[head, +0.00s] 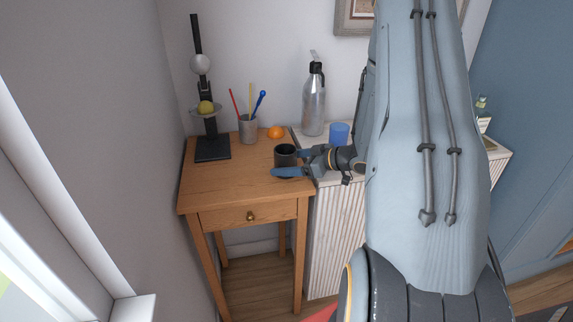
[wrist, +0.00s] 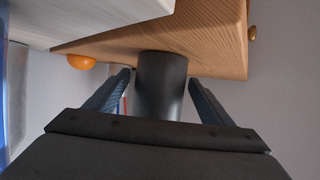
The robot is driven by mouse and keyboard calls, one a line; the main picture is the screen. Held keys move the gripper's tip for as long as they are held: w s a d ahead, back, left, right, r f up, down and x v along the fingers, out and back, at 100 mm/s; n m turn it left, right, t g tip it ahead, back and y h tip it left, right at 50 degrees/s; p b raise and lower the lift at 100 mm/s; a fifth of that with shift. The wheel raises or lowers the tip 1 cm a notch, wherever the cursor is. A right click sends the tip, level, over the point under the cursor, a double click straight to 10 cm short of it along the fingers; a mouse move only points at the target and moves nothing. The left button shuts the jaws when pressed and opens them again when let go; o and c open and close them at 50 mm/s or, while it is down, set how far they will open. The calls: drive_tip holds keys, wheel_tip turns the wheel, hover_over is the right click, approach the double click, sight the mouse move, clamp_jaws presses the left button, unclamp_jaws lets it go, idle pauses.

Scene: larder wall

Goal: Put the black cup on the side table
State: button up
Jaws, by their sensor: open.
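The black cup (head: 286,154) stands upright on the wooden side table (head: 240,185), near its right edge. My gripper (head: 288,164) reaches in from the right, low over the tabletop, with its blue fingers open around the cup. In the wrist view, which looks upside down, the cup (wrist: 160,82) sits between the two spread fingers (wrist: 160,80), with a gap showing on each side. The wooden top (wrist: 215,35) lies behind it. The cup's lower front is partly hidden by a finger in the head view.
On the side table are a black stand (head: 212,148) with a yellow ball, a grey pen holder (head: 248,130) and an orange (head: 275,132). A white ribbed cabinet (head: 335,235) adjoins on the right, with a metal bottle (head: 314,105) and a blue cup (head: 339,133). The table's front left is clear.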

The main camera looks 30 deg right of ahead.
drive_tip(key=b+v, duration=0.1)
drive_tip(key=v, duration=1)
drive_tip(key=shift+s+d+b, duration=0.15)
drive_tip(key=shift+d+b, duration=0.05)
drive_tip(key=shift+b, duration=0.2)
